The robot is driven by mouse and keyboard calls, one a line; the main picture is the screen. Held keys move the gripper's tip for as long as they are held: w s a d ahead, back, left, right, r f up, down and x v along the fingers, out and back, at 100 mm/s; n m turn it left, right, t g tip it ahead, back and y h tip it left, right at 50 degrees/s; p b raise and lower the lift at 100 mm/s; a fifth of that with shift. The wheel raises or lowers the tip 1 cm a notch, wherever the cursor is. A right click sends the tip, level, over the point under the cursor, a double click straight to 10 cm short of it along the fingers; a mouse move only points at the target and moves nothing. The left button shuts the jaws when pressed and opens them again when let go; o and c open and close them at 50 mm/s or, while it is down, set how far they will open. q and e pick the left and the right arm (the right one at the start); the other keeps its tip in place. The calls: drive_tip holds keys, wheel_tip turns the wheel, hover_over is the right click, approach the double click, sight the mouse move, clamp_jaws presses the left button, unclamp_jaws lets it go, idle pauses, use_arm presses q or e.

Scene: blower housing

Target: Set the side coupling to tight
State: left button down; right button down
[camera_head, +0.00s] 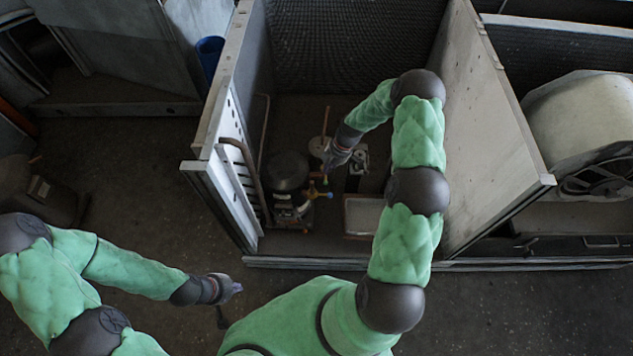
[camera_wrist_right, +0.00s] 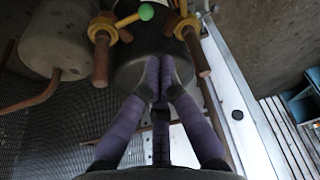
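In the right wrist view, a valve-like fitting with a yellow lever (camera_wrist_right: 128,20) and a green ball end (camera_wrist_right: 146,12) sits by a brass-coloured collar (camera_wrist_right: 102,29) on a copper pipe. A second collar (camera_wrist_right: 187,27) sits on another copper pipe to the right. I cannot tell which part is the side coupling. My right gripper (camera_wrist_right: 161,78) has its purple fingers close together, with nothing seen between them, just below these fittings. In the head view, it (camera_head: 328,172) reaches down beside the yellow fitting (camera_head: 312,191). My left gripper (camera_head: 236,288) hangs outside the housing, its fingers too small to read.
The housing's left wall (camera_head: 222,110) and right wall (camera_head: 490,120) enclose the work area. A dark round unit (camera_head: 286,171) stands beside the fittings, and a pale tray (camera_head: 363,215) lies to the right. Open floor (camera_head: 140,165) lies left of the housing.

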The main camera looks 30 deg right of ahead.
drive_tip(key=b+x, duration=0.2)
drive_tip(key=x, duration=0.8)
drive_tip(key=shift+b, duration=0.35)
